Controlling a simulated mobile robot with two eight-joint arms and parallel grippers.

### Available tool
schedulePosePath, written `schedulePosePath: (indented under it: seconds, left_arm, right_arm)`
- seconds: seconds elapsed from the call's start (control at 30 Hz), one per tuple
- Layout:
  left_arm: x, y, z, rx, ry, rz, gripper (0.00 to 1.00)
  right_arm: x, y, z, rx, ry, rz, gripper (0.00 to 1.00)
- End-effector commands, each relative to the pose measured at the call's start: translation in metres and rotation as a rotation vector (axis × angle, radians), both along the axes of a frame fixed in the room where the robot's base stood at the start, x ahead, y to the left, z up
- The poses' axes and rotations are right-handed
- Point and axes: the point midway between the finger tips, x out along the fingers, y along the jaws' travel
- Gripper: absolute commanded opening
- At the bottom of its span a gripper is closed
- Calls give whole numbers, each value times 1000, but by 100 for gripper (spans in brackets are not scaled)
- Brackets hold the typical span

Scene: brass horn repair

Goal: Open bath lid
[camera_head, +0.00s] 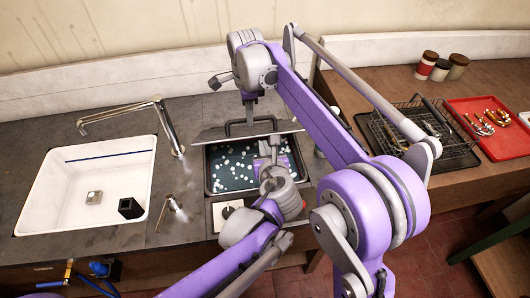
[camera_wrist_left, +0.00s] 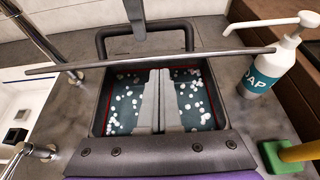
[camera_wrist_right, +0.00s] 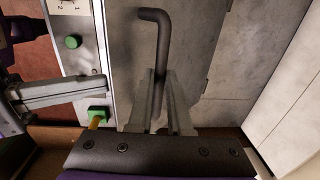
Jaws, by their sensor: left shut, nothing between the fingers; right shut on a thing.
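The bath (camera_head: 209,180) is a dark, red-lined basin of dark liquid with white floating balls. Its grey lid (camera_head: 215,136) is raised above the back of the bath and shows nearly edge-on in the left wrist view (camera_wrist_left: 225,52). My right gripper (camera_head: 250,116) is shut on the lid's black bent handle (camera_wrist_right: 158,40), which lies between its fingers in the right wrist view. My left gripper (camera_head: 273,145) is shut and empty over the open bath; its closed fingers (camera_wrist_left: 158,78) cover the middle of the bath in the left wrist view.
A white sink (camera_head: 45,190) with a tap (camera_head: 165,125) is at left. A soap bottle (camera_wrist_left: 270,65) stands right of the bath. A wire basket (camera_head: 440,150) and red tray (camera_head: 505,140) are at right.

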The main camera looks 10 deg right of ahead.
Motion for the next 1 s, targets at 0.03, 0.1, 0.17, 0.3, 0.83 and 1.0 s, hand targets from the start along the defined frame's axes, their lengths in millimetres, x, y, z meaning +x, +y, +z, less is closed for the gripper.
schedulePosePath:
  seconds: [0.03, 0.1, 0.17, 0.3, 0.83, 1.0]
  left_arm:
    - [0, 0, -1, 0, 1, 0, 0]
    - [0, 0, -1, 0, 1, 0, 0]
    - [0, 0, -1, 0, 1, 0, 0]
    - [3, 0, 4, 0, 1, 0, 0]
    - [12, 0, 16, 2, -3, 0, 0]
    - [11, 0, 16, 1, -2, 0, 0]
  right_arm:
    - [2, 0, -2, 0, -6, -1, 0]
    - [2, 0, -2, 0, -6, -1, 0]
    - [2, 0, -2, 0, -6, -1, 0]
    - [2, 0, -2, 0, -6, -1, 0]
    - [-1, 0, -2, 1, 4, 0, 42]
    - [-1, 0, -1, 0, 2, 0, 47]
